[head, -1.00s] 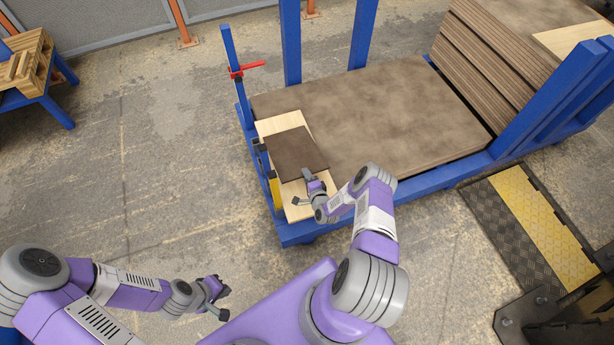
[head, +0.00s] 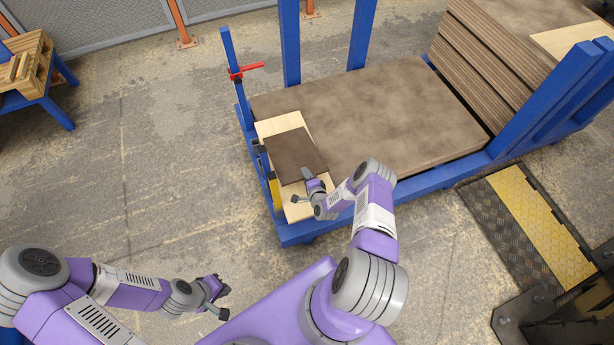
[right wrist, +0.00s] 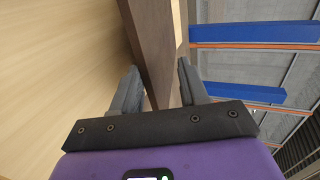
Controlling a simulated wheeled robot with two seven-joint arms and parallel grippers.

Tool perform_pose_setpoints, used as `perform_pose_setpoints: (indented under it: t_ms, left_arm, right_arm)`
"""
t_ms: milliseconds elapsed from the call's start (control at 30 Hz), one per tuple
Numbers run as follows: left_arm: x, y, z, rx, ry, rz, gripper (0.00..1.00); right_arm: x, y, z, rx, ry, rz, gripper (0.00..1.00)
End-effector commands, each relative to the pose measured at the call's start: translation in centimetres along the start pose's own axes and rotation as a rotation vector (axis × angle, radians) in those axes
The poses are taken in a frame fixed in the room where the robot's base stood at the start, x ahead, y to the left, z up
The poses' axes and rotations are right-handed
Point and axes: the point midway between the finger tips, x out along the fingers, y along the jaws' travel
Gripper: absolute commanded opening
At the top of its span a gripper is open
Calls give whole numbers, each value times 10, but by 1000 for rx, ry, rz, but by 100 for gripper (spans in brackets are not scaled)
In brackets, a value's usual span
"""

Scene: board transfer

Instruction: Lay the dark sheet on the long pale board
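The dark brown sheet (head: 293,150) lies over the middle of the pale board (head: 273,124), whose wood shows beyond it at the far and near ends. The board sits at the left end of a blue cart. My right gripper (head: 302,187) is at the sheet's near edge, with its fingers spread. In the right wrist view, the sheet's edge (right wrist: 158,50) passes between the fingers of the right gripper (right wrist: 160,85); pale wood (right wrist: 60,60) fills the left side. Whether the fingers touch the sheet is unclear. My left gripper (head: 218,296) is open and empty, low over the floor.
A large brown slab (head: 370,115) lies on the cart beside the pale board. Blue posts (head: 290,45) and a red clamp (head: 245,70) stand along the cart. Stacked brown boards (head: 480,60) lean at the right.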

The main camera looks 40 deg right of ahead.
Motion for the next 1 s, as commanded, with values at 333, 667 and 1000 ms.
perform_pose_setpoints:
  t_ms: [333,667,1000]
  left_arm:
    - [-30,11,1,0,0,0,0]
    - [-40,15,2,0,0,0,0]
    - [-40,15,2,0,0,0,0]
  right_arm:
    - [-5,-9,1,-3,-1,292,43]
    - [-9,-7,1,-7,-2,602,43]
    - [-11,-6,0,0,-1,666,43]
